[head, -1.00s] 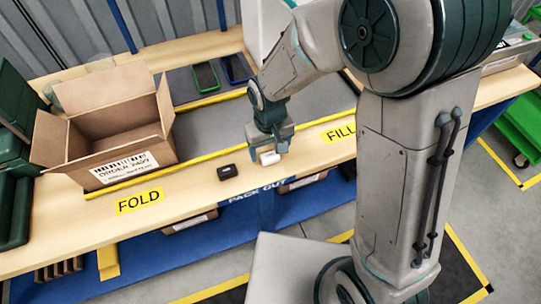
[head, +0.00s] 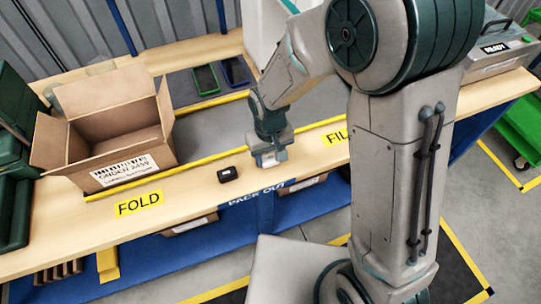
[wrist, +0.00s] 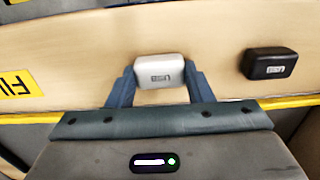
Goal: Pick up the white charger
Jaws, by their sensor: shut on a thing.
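The white charger (wrist: 159,70) is a small rounded block between the two fingers of my gripper (wrist: 160,84) in the wrist view. In the head view the white charger (head: 267,161) shows at the tips of my gripper (head: 268,158), by the front strip of the bench. My gripper is shut on it. I cannot tell whether the charger is clear of the wood or still touching it.
A black charger-like block (head: 228,173) lies on the wood to the left; it also shows in the wrist view (wrist: 269,64). An open carton (head: 120,135) stands further left. Two phone-like items, one green (head: 205,79), lie at the back. Bare wood (head: 195,185) lies between carton and black block.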

